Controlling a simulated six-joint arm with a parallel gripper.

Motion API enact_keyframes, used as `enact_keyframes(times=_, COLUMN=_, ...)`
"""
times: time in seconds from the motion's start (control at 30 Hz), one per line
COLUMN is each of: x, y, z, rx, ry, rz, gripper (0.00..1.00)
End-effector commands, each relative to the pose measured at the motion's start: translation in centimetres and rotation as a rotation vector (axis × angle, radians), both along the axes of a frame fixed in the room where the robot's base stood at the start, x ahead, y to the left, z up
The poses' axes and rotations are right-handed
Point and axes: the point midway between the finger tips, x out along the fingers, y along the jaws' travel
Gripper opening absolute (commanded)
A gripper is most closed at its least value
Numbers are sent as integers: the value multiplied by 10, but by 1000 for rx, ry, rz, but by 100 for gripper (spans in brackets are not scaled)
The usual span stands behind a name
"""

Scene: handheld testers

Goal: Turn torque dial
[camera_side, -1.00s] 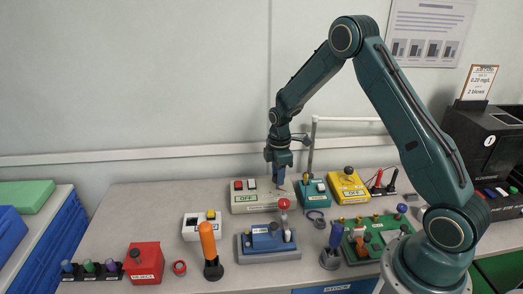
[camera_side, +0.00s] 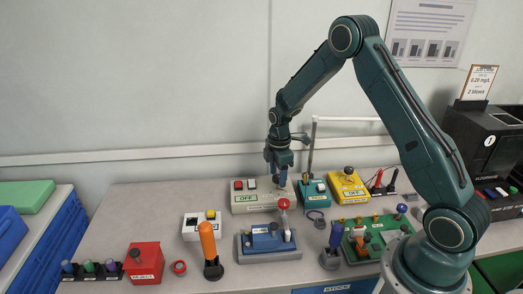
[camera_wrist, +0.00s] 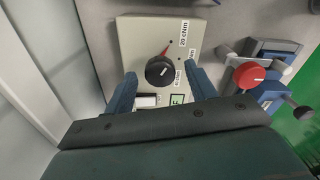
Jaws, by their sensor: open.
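The torque dial (camera_wrist: 160,71) is a round black knob with a white line on its face, on a beige box (camera_wrist: 132,40). A red pointer mark and labels reading 20 cNm and 40 cNm sit beside it. The beige tester box (camera_side: 247,208) stands at the back of the bench in the side view. My gripper (camera_wrist: 161,74) is open, with one finger on each side of the dial and a gap on both sides. In the side view my gripper (camera_side: 279,184) points down at the box's right end, where the dial is not clearly visible.
An orange-handled tool (camera_side: 208,240) stands upright at front left.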

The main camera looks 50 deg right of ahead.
Motion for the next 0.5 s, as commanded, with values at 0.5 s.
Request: enact_keyframes(times=0.5, x=1, y=0, z=40, rx=-1, ry=-4, rz=-1, gripper=56)
